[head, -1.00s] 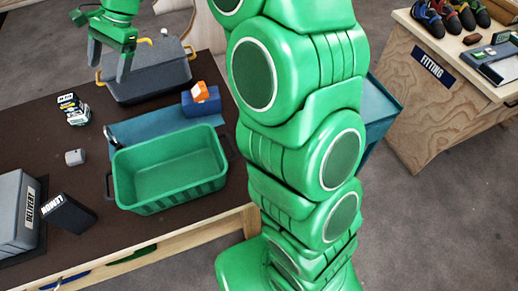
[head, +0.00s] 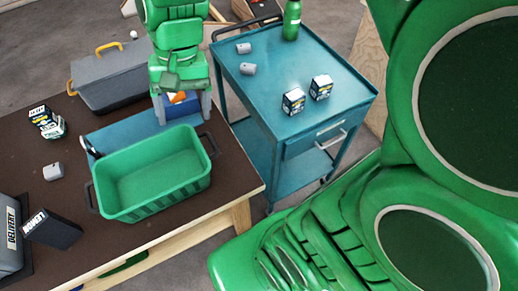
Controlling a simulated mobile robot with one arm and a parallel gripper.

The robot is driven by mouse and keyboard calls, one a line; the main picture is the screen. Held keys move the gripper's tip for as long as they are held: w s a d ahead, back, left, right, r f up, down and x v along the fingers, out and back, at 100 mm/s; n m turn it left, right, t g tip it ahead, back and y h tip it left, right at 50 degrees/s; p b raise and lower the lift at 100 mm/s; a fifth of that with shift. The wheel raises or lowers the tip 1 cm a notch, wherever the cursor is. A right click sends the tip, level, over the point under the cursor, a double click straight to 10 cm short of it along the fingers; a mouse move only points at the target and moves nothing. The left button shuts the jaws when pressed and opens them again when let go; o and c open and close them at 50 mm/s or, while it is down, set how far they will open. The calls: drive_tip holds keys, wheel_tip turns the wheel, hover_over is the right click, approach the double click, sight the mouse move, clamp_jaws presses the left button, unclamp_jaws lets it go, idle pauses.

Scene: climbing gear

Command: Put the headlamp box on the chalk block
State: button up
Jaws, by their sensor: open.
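A small orange-and-white box (head: 178,97) rests on a larger blue block (head: 184,108) at the back of the brown table. I take these for the headlamp box and possibly the chalk block, but no label on them is readable. My gripper (head: 182,112) points down with its fingers apart, one on each side of the blue block and orange box as seen from here. It partly hides both. I cannot tell whether the fingers touch either. Small black-and-white boxes stand stacked at the table's left (head: 47,122), and two similar boxes (head: 293,101) (head: 320,87) stand on the cart.
A green crate (head: 150,205) stands in front of the blue mat (head: 110,133). A grey tub (head: 110,85) with yellow handles is behind. A black box (head: 52,229) leans near a grey delivery box (head: 10,240). The teal cart (head: 290,62) holds a green bottle (head: 291,20).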

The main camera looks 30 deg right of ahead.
drive_tip(key=s+d+f+n+h, duration=0.2)
drive_tip(key=s+d, duration=0.7)
drive_tip(key=s, duration=0.5)
drive_tip(key=shift+f, duration=0.65)
